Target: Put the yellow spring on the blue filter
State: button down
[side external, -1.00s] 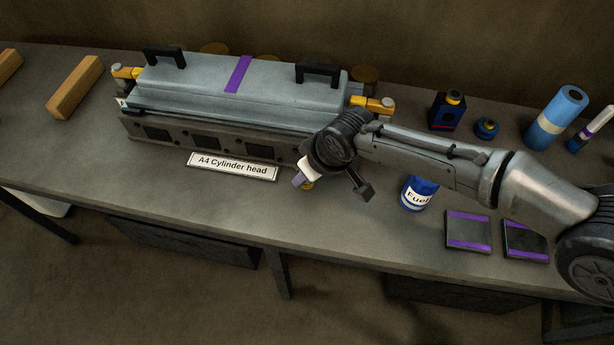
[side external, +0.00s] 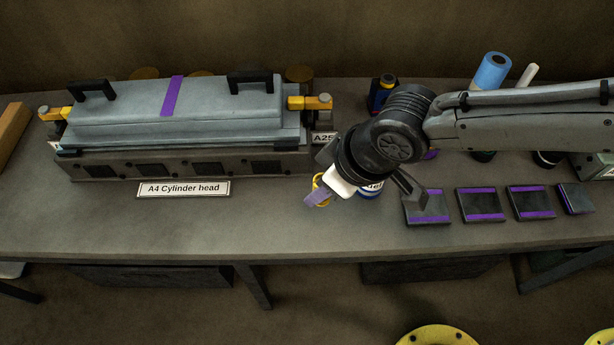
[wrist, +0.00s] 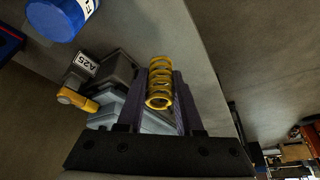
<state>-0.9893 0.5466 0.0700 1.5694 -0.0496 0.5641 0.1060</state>
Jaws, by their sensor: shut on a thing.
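The yellow spring (wrist: 159,83) is held between the purple fingers of my gripper (wrist: 162,92). In the side external view the spring (side external: 323,187) shows as a small yellow patch at the purple fingertips (side external: 318,196), which are above the bench near its front. In the wrist view the blue filter (wrist: 60,17) is at the upper left, apart from the spring.
The grey A4 cylinder head (side external: 180,110) fills the bench's left side. Several dark pads with purple stripes (side external: 480,205) lie to the right. The bench front left of my gripper is clear.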

jog(key=d+r+m, duration=0.1)
jog(key=d+r, duration=0.3)
jog(key=d, duration=0.3)
jog(key=s+d+r, duration=0.1)
jog(key=d+r, duration=0.2)
jog(key=d, duration=0.3)
jog(key=d+r+m, duration=0.1)
jog(key=d+r, duration=0.3)
jog(key=d, duration=0.3)
jog(key=shift+t, duration=0.3)
jog(key=w+a+f, duration=0.9)
jog(key=w, duration=0.1)
jog(key=shift+f, duration=0.15)
jog(key=shift+w+a+f, duration=0.1)
jog(key=shift+w+f, duration=0.05)
jog(key=shift+f, duration=0.8)
jog(key=shift+w+f, duration=0.1)
jog(key=shift+f, duration=0.8)
jog(key=shift+f, duration=0.15)
jog(key=c, duration=0.6)
grip_release()
jog(key=shift+o, duration=0.2)
